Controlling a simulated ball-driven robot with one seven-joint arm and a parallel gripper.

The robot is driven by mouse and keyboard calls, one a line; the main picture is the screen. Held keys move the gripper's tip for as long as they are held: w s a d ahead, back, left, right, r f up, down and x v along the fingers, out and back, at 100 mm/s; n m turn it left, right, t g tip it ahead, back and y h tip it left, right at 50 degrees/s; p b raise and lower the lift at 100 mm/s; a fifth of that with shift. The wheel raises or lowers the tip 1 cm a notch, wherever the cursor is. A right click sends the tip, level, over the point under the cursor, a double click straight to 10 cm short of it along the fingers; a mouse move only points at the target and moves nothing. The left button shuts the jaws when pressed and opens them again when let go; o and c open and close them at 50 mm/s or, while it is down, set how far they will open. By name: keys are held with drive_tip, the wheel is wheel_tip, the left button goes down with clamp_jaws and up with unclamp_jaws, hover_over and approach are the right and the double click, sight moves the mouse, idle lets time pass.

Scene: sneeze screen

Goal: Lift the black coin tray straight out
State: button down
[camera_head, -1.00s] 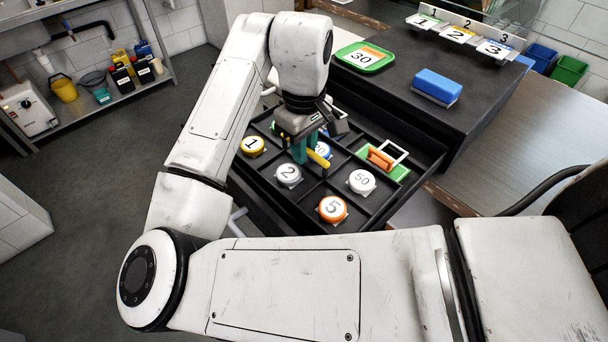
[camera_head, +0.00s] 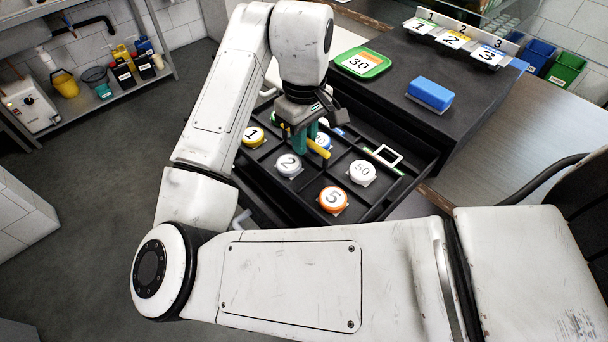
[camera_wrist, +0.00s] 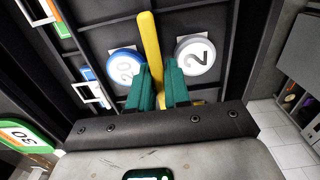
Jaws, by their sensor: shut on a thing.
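The black coin tray (camera_head: 305,190) has dividers and several round numbered pieces: yellow 1 (camera_head: 253,136), white 2 (camera_head: 288,165), white 50 (camera_head: 362,172), orange 5 (camera_head: 332,199) and a blue-rimmed one (camera_head: 322,141), marked 20 in the wrist view (camera_wrist: 124,67). My gripper (camera_head: 306,143), with green fingers, is shut on the tray's yellow handle (camera_head: 319,148), which shows between the fingers in the wrist view (camera_wrist: 150,50). The tray looks raised and roughly level over the open black drawer (camera_head: 418,178). Its underside is hidden.
A white frame (camera_head: 386,155) with a green edge shows beyond the tray's right side. The black cabinet (camera_head: 390,80) behind carries a green 30 tray (camera_head: 377,52) and a blue sponge-like block (camera_head: 430,94). Floor at left is open.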

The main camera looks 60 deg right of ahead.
drive_tip(key=shift+r+p, duration=2.7)
drive_tip(key=shift+p, duration=0.05)
drive_tip(key=shift+f, duration=0.1)
